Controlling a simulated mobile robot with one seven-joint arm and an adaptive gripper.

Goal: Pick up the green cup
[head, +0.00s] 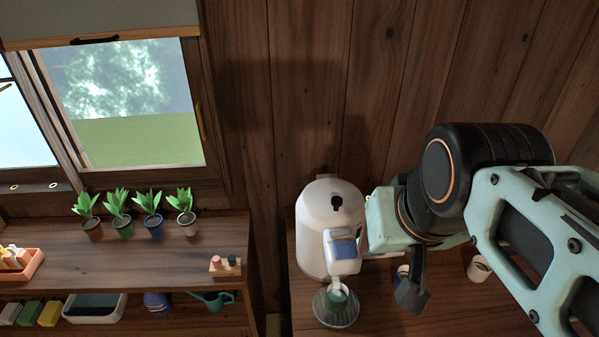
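The green cup (337,299) stands upright on a round grey drip plate (335,318), under the spout of a white dispenser (318,222) with a blue panel. Something pale shows at the cup's mouth; I cannot tell what it is. My gripper (411,297) points down to the right of the green cup, clearly apart from it. Its dark finger end overlaps a blue cup (402,271), partly hidden behind it. From this angle I cannot tell whether the fingers are open or touching anything.
A white cup (479,268) stands farther right on the wooden counter (378,322), close to my arm. On the left, a wooden shelf (150,253) holds several potted plants (122,223). A wood-plank wall (310,90) and window (130,100) lie behind.

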